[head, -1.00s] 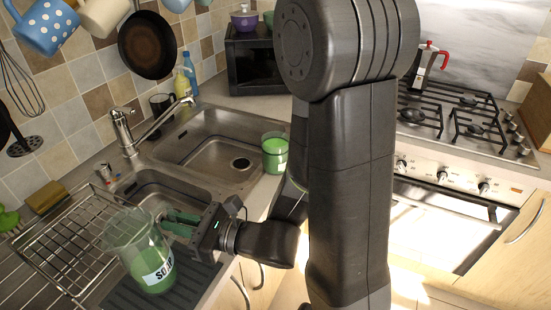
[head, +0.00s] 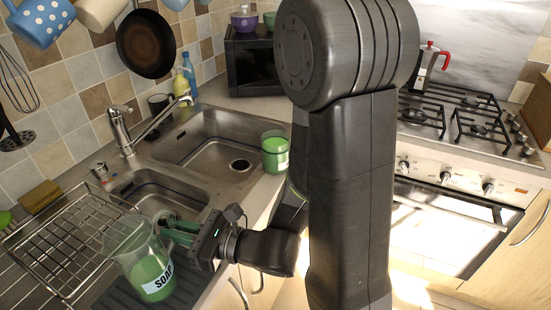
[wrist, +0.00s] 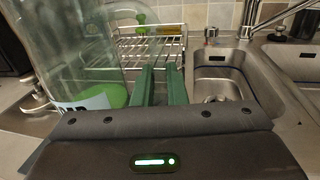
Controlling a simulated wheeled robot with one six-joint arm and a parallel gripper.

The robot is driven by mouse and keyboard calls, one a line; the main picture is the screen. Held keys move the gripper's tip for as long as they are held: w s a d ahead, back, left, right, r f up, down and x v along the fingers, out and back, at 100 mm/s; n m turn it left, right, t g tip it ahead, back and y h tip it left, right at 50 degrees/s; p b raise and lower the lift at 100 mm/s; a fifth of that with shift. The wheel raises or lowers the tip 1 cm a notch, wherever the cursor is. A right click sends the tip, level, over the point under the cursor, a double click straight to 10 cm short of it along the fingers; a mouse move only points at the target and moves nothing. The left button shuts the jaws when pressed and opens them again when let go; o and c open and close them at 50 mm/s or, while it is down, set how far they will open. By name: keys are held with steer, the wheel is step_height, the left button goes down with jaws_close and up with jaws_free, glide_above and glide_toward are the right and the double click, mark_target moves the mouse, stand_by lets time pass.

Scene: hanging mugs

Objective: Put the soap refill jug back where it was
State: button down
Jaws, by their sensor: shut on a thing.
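The soap refill jug (head: 150,268) is a clear jug with green liquid and a white SOAP label. In the head view it is at lower left, by the wire dish rack and over the dark ribbed draining area. My gripper (head: 168,228) reaches in from the right and is shut on the jug at its handle side. In the wrist view the jug (wrist: 65,50) fills the left side, and the green fingers (wrist: 160,84) point forward close together beside it. The exact grip on the handle is not clear. I cannot tell whether the jug's base touches the surface.
The wire dish rack (head: 70,240) stands behind and left of the jug. The sink (head: 205,150) and tap (head: 125,130) lie beyond. A green labelled container (head: 275,152) stands at the sink's right edge. Mugs (head: 40,20) and a pan (head: 146,44) hang above.

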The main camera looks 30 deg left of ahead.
steer(key=shift+f+b, duration=0.3)
steer(key=shift+b, duration=0.05)
stand_by(0.3)
steer(key=c, duration=1.4)
jaws_free()
steer(key=shift+b+v, duration=0.5)
steer(key=shift+v, duration=6.45)
steer(key=shift+a, duration=0.1)
steer(key=shift+p+x, duration=0.45)
steer(key=shift+x, duration=5.7)
steer(key=shift+s, duration=0.1)
